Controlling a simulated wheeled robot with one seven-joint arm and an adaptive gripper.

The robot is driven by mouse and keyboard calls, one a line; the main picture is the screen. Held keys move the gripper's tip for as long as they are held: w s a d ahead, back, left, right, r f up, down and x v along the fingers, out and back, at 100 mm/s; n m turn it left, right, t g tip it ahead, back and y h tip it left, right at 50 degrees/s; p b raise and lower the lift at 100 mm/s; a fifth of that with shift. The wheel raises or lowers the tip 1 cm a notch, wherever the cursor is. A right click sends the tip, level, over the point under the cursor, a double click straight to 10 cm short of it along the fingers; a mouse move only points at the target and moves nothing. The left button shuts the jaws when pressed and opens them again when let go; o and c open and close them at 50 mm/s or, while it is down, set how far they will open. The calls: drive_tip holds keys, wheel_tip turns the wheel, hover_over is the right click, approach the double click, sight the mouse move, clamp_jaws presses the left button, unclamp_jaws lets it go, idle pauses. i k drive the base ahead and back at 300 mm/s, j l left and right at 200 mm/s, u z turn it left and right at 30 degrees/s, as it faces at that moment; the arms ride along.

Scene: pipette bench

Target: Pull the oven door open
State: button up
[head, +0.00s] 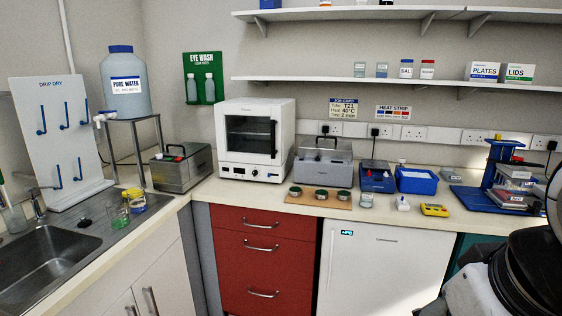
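The oven (229,170) is a white box on the counter against the back wall, left of the picture's middle. Its door (247,117) has a dark window and looks shut. A dark vertical handle (274,139) runs along the right side of the door. Knobs and a small display sit on the panel below. My gripper is not in view. A dark and grey part of my own arm shows at the lower right, well away from the oven.
A grey metal bath (180,174) stands left of the oven, and a grey lidded bath (323,172) stands close on its right. Red drawers (262,262) are below. A board with several dark-topped round pots (318,203) lies at the counter's front edge.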

sight(220, 110)
drive_tip(key=i+l, duration=0.1)
drive_tip(key=i, duration=0.45)
drive_tip(key=i+l+u, duration=0.1)
drive_tip(key=i, duration=0.45)
drive_tip(key=i+l, duration=0.2)
drive_tip(key=i, duration=0.4)
drive_tip(key=i+l, duration=0.15)
drive_tip(key=i, duration=0.4)
drive_tip(key=u, duration=0.05)
